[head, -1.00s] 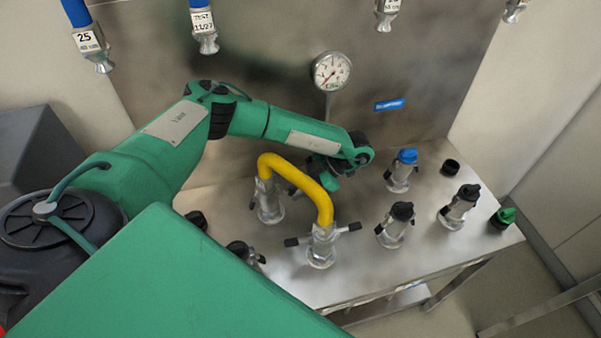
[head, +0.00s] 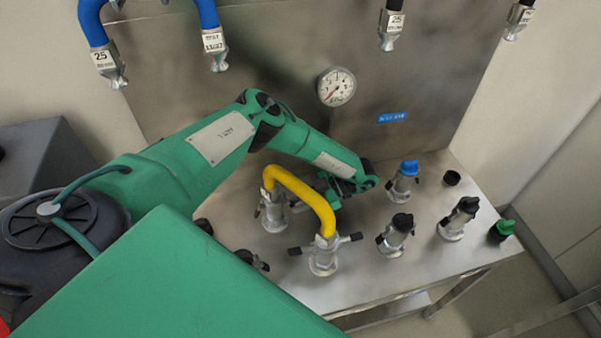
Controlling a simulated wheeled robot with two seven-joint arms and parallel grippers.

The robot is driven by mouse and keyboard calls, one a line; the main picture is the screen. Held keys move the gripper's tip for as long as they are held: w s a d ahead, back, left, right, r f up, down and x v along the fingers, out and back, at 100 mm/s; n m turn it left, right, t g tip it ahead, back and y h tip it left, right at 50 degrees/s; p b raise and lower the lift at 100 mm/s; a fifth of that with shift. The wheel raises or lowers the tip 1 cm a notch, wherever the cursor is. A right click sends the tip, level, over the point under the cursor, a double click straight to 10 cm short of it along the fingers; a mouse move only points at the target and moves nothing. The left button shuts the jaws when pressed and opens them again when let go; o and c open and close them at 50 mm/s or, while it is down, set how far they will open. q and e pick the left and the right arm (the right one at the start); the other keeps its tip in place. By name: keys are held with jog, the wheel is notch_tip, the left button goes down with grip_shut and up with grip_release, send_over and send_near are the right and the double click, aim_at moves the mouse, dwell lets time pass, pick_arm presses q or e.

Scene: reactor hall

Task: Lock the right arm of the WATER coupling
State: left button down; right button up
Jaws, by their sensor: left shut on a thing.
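A yellow hose (head: 300,188) arches between two metal couplings, one at the rear (head: 271,212) and one at the front (head: 324,258). I cannot read a WATER label on either coupling. My left gripper (head: 328,192) is low behind the hose, to the right of the rear coupling. It is shut on something that the hose and the gripper itself hide, probably that coupling's right arm. My right gripper is not in view.
The steel bench (head: 375,274) also carries a blue-capped coupling (head: 403,184), black-capped couplings (head: 397,236) (head: 455,222) and a green cap (head: 502,231). Blue hoses (head: 207,12) hang above.

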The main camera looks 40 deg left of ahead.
pick_arm(q)
jog(key=c, duration=1.3)
grip_release()
jog(key=b+v, duration=0.2)
jog(key=v, duration=0.4)
jog(key=shift+w+d, duration=0.15)
jog(key=shift+w, duration=0.1)
jog(key=shift+w+d+r, duration=0.25)
jog(key=shift+w+r, duration=0.05)
jog(key=shift+w, duration=0.05)
